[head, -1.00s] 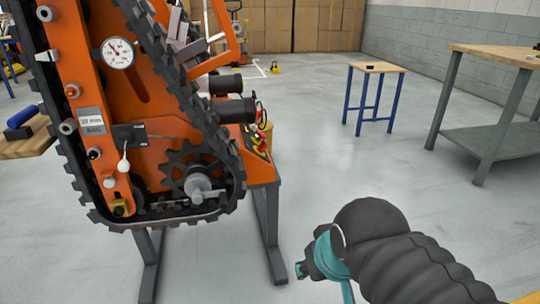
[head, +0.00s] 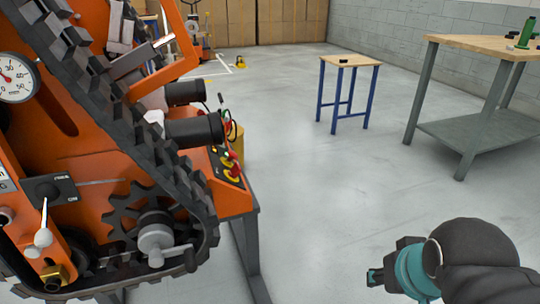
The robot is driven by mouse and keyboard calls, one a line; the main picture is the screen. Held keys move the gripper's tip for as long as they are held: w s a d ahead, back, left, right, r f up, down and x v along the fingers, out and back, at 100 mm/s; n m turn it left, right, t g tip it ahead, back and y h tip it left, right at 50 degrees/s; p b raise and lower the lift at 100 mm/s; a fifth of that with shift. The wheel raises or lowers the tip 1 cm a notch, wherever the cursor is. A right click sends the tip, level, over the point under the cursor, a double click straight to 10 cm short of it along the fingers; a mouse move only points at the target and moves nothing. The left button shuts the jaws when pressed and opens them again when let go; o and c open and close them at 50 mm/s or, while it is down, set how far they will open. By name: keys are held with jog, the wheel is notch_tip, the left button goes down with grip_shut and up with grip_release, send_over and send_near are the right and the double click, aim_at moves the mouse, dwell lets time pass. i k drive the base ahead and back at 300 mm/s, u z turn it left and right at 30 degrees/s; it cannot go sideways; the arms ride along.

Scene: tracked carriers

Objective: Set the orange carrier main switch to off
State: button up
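The orange carrier (head: 90,165) fills the left of the head view, with its black track and sprocket facing me. A black plate with a white-knobbed lever (head: 43,222) sits low on its side. A control panel (head: 228,168) with red and yellow parts is on the carrier's rear end, seen at a steep angle. My gripper (head: 376,277) is at the lower right, well apart from the carrier. Its fingers are small and partly hidden by the arm, so its opening is unclear.
The carrier rests on a dark steel stand (head: 250,255). A small blue-legged table (head: 350,62) stands ahead. A workbench (head: 480,42) with a green object on it stands at the right. The grey floor between carrier and workbench is clear.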

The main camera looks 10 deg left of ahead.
aim_at(235, 170)
jog(key=u, duration=0.15)
jog(key=i, duration=0.95)
jog(key=u, duration=0.7)
